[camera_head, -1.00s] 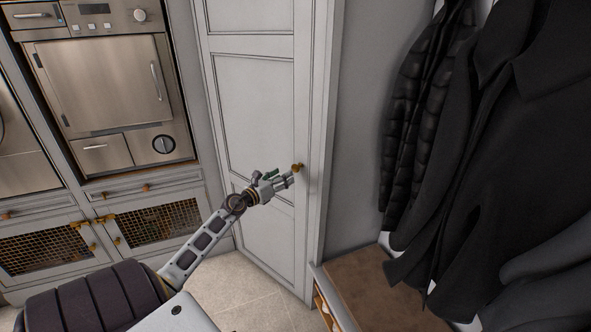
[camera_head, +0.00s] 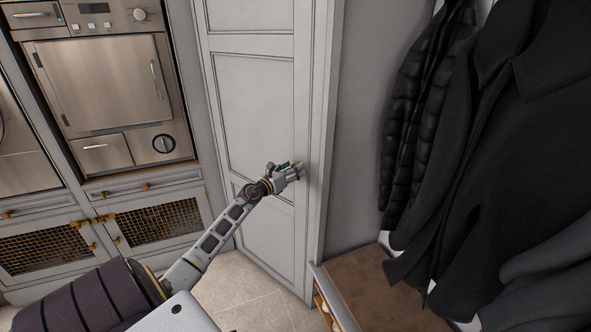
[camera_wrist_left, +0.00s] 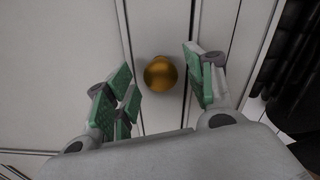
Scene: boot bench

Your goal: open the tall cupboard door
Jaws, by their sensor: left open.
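The tall cupboard door (camera_head: 252,110) is a pale grey panelled door in the middle of the head view, and it looks closed. Its round brass knob (camera_wrist_left: 160,73) shows in the left wrist view between the green-padded fingers of my left gripper (camera_wrist_left: 163,88). In the head view my left gripper (camera_head: 299,171) is at the door's right edge and hides the knob. The fingers are open, one side to each side of the knob, with a visible gap on both sides. My right gripper is in neither view.
Steel built-in appliances (camera_head: 105,85) and low cabinets with brass mesh fronts (camera_head: 157,222) stand left of the door. Dark coats (camera_head: 500,140) hang on the right above a brown-topped bench (camera_head: 375,290). Tiled floor (camera_head: 250,297) is clear below the door.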

